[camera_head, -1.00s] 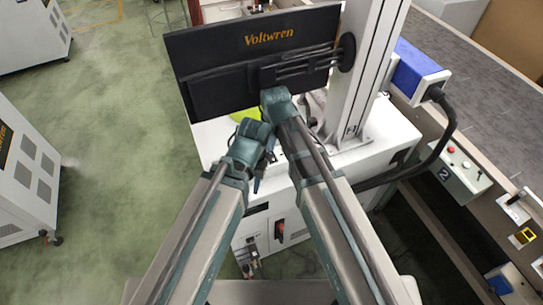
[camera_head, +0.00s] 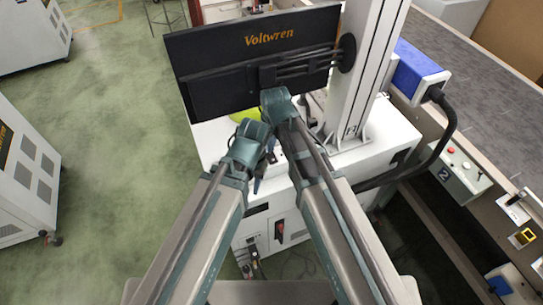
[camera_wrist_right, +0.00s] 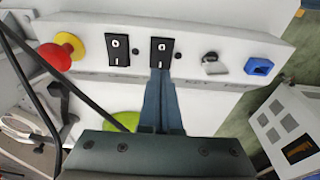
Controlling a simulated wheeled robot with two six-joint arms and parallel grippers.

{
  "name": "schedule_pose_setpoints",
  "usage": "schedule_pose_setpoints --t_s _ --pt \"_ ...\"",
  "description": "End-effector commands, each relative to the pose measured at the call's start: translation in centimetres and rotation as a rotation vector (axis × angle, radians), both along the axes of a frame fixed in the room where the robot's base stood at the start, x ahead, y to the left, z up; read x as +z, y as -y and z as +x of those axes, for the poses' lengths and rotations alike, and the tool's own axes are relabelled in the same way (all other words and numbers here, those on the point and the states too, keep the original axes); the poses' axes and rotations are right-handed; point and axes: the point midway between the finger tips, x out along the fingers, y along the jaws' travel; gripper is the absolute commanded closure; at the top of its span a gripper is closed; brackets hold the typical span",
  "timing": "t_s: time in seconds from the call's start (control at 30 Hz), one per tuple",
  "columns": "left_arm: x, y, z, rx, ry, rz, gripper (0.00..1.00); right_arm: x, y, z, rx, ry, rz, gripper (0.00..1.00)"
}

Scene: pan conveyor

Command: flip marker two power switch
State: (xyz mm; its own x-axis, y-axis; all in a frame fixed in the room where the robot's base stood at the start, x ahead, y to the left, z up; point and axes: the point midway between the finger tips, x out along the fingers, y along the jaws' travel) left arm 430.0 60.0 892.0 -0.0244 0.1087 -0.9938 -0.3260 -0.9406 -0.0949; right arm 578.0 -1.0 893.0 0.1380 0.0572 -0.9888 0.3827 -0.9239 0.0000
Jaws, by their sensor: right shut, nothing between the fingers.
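In the right wrist view a white panel holds two black rocker switches side by side, the left one (camera_wrist_right: 118,49) and the right one (camera_wrist_right: 161,54), both with white marks. I cannot read which marker each belongs to. My right gripper (camera_wrist_right: 160,72) is shut and empty; its fingertips overlap the lower part of the right rocker, and I cannot tell whether they touch it. In the head view that panel is hidden behind the black monitor (camera_head: 215,75) and my arms. My left gripper is by its wrist (camera_head: 250,145), its fingers too unclear to read.
A red mushroom button (camera_wrist_right: 55,56) on yellow, a key switch (camera_wrist_right: 214,64) and a blue socket (camera_wrist_right: 258,66) share the panel. A grey column (camera_head: 365,70) stands right of the monitor. A box numbered 2 (camera_head: 463,180) is by the conveyor (camera_head: 480,75).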

Motion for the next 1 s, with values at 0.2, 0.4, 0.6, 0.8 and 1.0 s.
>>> schedule_pose_setpoints --t_s 0.2,0.4,0.6,0.8,1.0 --pt "0.00 0.00 0.00 0.000 0.000 0.000 0.64 0.00 0.00 0.00 0.000 0.000 0.000 1.00" --pt "0.00 0.00 0.00 0.000 0.000 0.000 0.64 0.00 0.00 0.00 0.000 0.000 0.000 1.00" --pt "-0.07 0.00 0.00 0.000 0.000 0.000 0.64 -0.07 0.00 0.00 0.000 0.000 0.000 1.00" --pt "-0.34 0.00 0.00 0.000 0.000 0.000 0.64 -0.34 0.00 0.00 0.000 0.000 0.000 1.00" --pt "-0.63 0.00 0.00 0.000 0.000 0.000 0.64 -0.64 0.00 0.00 0.000 0.000 0.000 1.00"
